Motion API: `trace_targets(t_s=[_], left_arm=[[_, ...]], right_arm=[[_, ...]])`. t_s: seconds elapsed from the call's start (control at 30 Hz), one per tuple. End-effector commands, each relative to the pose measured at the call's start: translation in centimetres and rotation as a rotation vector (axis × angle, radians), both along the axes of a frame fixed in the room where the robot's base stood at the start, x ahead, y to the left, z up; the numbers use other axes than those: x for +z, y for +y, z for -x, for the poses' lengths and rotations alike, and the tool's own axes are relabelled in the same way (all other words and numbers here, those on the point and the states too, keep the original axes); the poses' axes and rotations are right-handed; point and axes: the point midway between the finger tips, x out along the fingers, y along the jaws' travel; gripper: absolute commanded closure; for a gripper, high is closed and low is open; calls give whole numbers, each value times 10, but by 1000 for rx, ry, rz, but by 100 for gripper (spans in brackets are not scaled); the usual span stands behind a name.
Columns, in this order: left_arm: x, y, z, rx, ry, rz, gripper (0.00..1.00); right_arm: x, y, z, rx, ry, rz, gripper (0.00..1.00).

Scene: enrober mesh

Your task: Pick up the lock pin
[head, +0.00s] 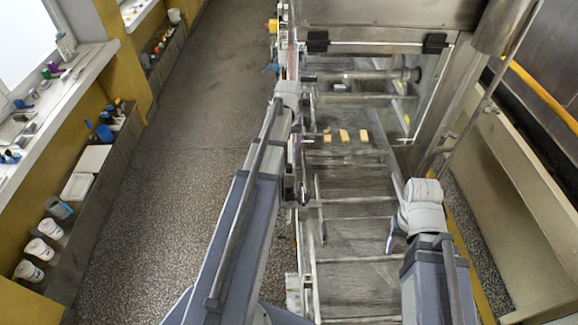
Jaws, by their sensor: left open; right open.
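I cannot make out the lock pin for certain. A small blue part (270,68) sticks out from the left side of the conveyor machine, and a red and yellow part (272,25) sits further back on that side; I cannot tell what either is. My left gripper (298,150) hangs below its wrist at the conveyor's left edge, mostly hidden by my own arm; nothing shows in it. My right gripper (392,240) is open over the right side of the conveyor, partly hidden by its wrist, and looks empty.
The mesh conveyor (358,210) runs away from me, with several small tan pieces (344,136) on it. A clear panel and steel hood (390,15) stand behind. A left shelf (90,195) holds white tubs (39,249). The floor (185,150) between is clear.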

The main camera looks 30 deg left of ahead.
Motion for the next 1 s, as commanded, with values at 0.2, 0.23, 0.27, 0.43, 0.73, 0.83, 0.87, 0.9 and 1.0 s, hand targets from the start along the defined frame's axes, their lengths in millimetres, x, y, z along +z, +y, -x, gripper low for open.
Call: trace_targets(t_s=[0.2, 0.23, 0.27, 0.43, 0.73, 0.83, 0.87, 0.9, 1.0], left_arm=[[-18, 0, 0, 0, 0, 0, 35], [-21, 0, 0, 0, 0, 0, 35], [-24, 0, 0, 0, 0, 0, 35], [-27, -1, 0, 0, 0, 0, 35], [-44, -3, 1, -1, 0, 0, 35], [-58, -4, 2, -1, 0, 0, 35], [-62, -5, 2, -1, 0, 0, 35], [-67, -5, 2, -1, 0, 0, 35], [-77, -5, 2, 0, 0, 0, 35]], right_arm=[[-18, 0, 0, 3, 0, 1, 50], [-21, 0, 0, 4, 0, 1, 50], [-24, 0, 0, 4, 0, 1, 50], [-27, 0, 0, 6, 0, 1, 50], [-44, 0, 0, 9, 0, 2, 50], [-58, 0, 0, 9, 0, 2, 50], [-62, 0, 0, 9, 0, 2, 50], [-67, 0, 0, 9, 0, 2, 50], [-77, 0, 0, 8, 0, 2, 50]])
